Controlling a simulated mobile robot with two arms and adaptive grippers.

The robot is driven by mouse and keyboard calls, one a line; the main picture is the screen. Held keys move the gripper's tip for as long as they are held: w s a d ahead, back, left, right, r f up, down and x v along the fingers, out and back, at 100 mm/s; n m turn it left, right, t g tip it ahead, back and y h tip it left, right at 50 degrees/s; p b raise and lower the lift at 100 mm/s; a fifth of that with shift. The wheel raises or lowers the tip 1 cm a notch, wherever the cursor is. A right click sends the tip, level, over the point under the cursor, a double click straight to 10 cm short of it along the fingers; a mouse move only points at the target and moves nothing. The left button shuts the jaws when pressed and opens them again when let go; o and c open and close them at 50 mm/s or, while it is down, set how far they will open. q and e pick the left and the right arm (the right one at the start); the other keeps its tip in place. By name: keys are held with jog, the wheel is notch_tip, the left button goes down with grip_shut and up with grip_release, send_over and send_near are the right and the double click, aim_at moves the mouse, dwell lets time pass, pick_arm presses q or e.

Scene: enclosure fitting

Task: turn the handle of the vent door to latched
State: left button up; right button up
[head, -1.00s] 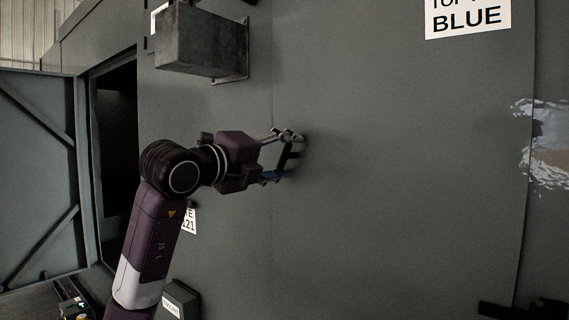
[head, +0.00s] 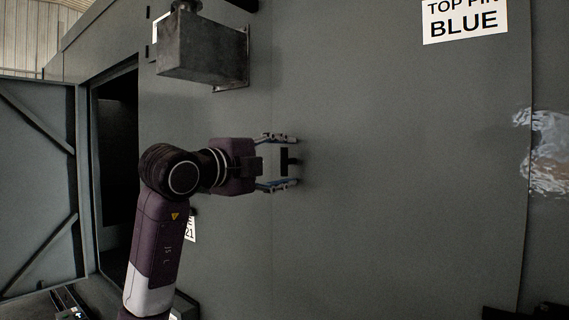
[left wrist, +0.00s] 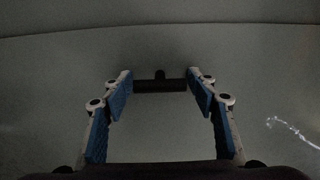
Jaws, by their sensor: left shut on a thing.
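The handle (head: 284,161) is a short black bar on a large grey panel (head: 400,200) in the head view. It stands upright in that picture. My left gripper (head: 291,161) is level, its two fingers above and below the bar, shut on its ends. In the left wrist view the bar (left wrist: 160,86) lies crosswise between the blue-padded fingertips, with a small stub behind its middle. I cannot tell from the frames whether the handle is latched. My right gripper is not in view.
A grey metal box (head: 203,52) juts from the wall above my left arm. An open braced door (head: 38,180) and a dark doorway (head: 118,160) are at the left. A "TOP PIN BLUE" sign (head: 464,20) is at upper right. The panel right of the handle is clear.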

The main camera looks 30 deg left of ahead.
pick_arm(q)
jog(key=o, duration=1.2)
jog(key=shift+s, duration=0.1)
jog(key=s, duration=0.8)
jog(key=s+a, duration=0.1)
jog(key=s, duration=0.2)
jog(key=shift+s, duration=0.4)
